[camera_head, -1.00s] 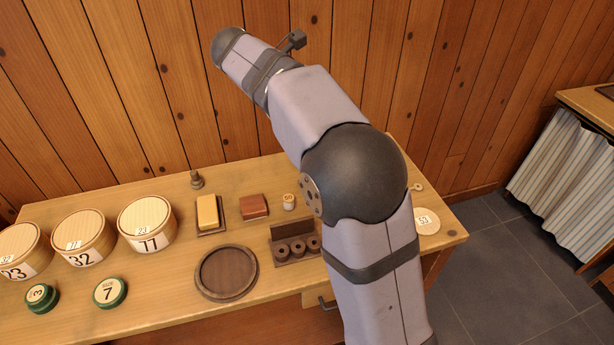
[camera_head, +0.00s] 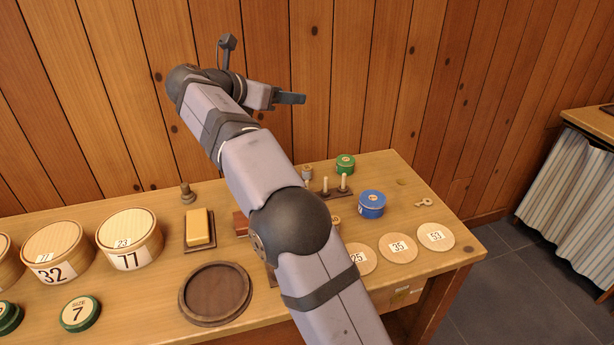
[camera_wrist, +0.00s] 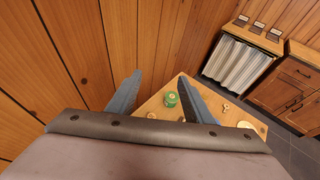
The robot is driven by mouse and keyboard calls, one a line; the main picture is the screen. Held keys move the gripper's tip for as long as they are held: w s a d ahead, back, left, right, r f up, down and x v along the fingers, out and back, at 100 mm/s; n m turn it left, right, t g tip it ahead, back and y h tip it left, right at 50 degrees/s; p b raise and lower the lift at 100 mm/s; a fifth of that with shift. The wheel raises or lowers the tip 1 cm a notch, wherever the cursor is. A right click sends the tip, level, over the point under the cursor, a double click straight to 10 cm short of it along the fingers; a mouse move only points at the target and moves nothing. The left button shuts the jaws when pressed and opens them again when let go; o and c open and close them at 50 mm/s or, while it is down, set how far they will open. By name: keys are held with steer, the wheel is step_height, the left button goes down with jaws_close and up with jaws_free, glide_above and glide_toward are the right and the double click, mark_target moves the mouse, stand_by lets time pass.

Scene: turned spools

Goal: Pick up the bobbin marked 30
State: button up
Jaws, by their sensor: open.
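My gripper (camera_head: 290,98) is raised above the back of the bench, in front of the plank wall. In the wrist view my gripper (camera_wrist: 160,76) has its two fingers spread apart with nothing between them. No bobbin with a readable 30 shows now. The small pale labelled piece seen earlier near the red-brown block is hidden behind my arm in the head view. A green round tin or spool (camera_head: 345,164) stands at the back right, its label too small to read. It also shows in the wrist view (camera_wrist: 171,99), well beyond the fingers. A blue one (camera_head: 372,204) stands nearer.
Numbered discs (camera_head: 398,248) lie at the front right. Upright pegs (camera_head: 334,185) stand beside my arm. A round dark tray (camera_head: 215,294), a yellow block (camera_head: 199,227) and lidded boxes (camera_head: 130,239) are to the left. The plank wall is close behind.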

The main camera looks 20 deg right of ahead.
glide_toward(304, 172)
steer(key=x, duration=0.2)
steer(key=shift+w+f, duration=0.2)
steer(key=shift+f, duration=0.15)
steer(key=shift+p+x, duration=0.4)
steer(key=shift+x, duration=3.3)
steer(key=shift+s+r, duration=0.1)
steer(key=shift+r, duration=0.05)
steer(key=shift+c, duration=0.3)
steer(key=c, duration=1)
steer(key=shift+r, duration=0.1)
steer(key=shift+c, duration=0.2)
